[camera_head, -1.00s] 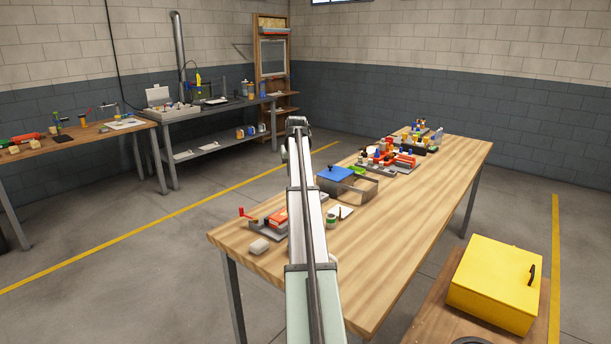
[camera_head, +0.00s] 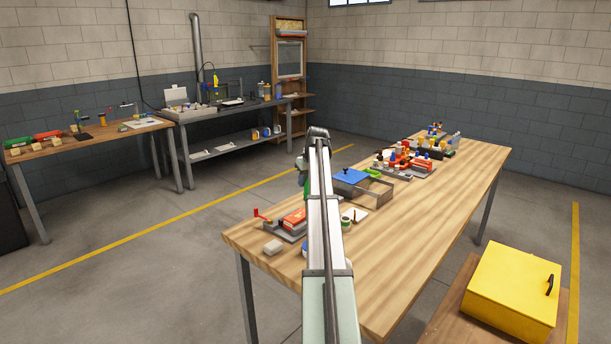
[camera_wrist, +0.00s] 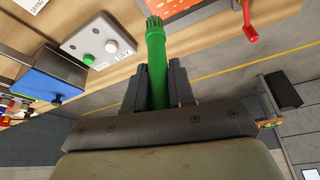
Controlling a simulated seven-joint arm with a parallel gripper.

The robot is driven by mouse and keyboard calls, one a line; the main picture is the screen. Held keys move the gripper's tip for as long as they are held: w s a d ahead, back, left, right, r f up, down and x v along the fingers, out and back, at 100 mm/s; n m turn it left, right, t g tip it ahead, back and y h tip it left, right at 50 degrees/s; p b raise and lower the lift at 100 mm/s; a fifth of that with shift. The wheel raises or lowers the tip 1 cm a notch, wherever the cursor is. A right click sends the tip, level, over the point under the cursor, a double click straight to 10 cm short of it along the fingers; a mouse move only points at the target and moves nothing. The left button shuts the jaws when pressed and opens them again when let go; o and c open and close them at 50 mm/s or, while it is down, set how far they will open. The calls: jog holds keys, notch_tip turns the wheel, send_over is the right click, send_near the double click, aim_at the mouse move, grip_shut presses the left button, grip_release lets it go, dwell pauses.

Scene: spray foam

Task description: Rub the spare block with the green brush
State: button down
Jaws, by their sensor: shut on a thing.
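My gripper (camera_wrist: 157,78) is shut on the green brush (camera_wrist: 157,60) in the wrist view. The brush sticks out between the two dark fingers, its ridged green end clear of them. In the head view, a bit of green, likely the brush (camera_head: 306,189), shows at the left side of my arm, above the table's left edge. Several small wooden blocks (camera_head: 55,148) sit on the far left bench. I see no contact between the brush and a block.
A red-handled fixture (camera_head: 262,215) stands behind the pale block. A blue-lidded box (camera_head: 350,176) and a crowded rack of bottles (camera_head: 405,162) stand farther along the table (camera_head: 420,220). A white button box (camera_wrist: 98,42) shows in the wrist view. The table's right side is clear.

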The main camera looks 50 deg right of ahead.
aim_at(305, 190)
notch_tip(305, 190, down, 3)
jog(key=shift+f, duration=0.15)
jog(key=shift+a+f, duration=0.65)
jog(key=shift+a, duration=3.5)
jog(key=shift+d, duration=4.2)
jog(key=shift+r, duration=3.95)
jog(key=shift+w+a, duration=0.1)
jog(key=shift+a, duration=0.2)
jog(key=shift+f, duration=0.1)
